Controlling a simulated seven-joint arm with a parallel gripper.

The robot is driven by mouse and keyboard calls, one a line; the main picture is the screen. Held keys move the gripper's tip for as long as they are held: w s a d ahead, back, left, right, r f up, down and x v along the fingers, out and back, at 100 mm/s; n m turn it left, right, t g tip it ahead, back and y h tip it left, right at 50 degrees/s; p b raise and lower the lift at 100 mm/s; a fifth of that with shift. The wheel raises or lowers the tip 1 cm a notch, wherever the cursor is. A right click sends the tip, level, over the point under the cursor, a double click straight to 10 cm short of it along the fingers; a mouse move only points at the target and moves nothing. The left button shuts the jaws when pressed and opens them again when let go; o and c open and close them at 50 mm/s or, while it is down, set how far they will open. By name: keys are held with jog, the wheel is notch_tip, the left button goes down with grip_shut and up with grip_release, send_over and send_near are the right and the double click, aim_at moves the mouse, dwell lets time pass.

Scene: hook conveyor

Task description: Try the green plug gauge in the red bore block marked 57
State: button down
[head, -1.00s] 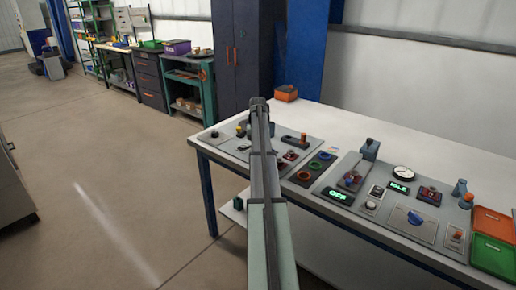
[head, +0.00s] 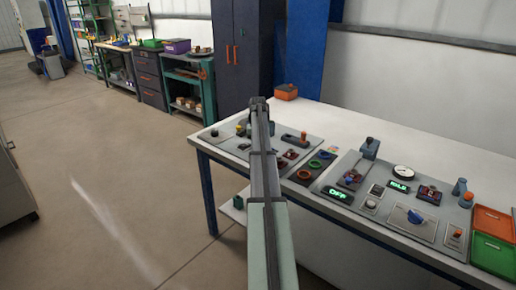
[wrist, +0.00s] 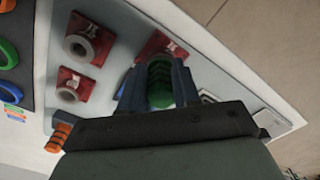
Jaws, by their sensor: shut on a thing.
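My gripper (wrist: 157,82) is shut on the green plug gauge (wrist: 160,95) in the wrist view. A red bore block (wrist: 152,46) lies just beyond the fingertips, partly covered by the gauge and fingers. I cannot tell whether the gauge touches it or enters its bore. Two more red bore blocks, one at the upper left (wrist: 92,38) and one below it (wrist: 74,86), show grey round bores. The number markings are too small to read, so I cannot tell which block is 57. In the head view my arm hides the gripper and gauge.
Coloured rings sit in a dark tray (head: 299,183) beside the blocks. A panel with dials and displays (head: 345,209), a red bin (head: 492,222) and a green bin (head: 492,252) stand right. The table's back is mostly clear.

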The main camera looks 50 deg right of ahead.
jog(key=shift+r, duration=0.3)
jog(key=shift+r, duration=2.7)
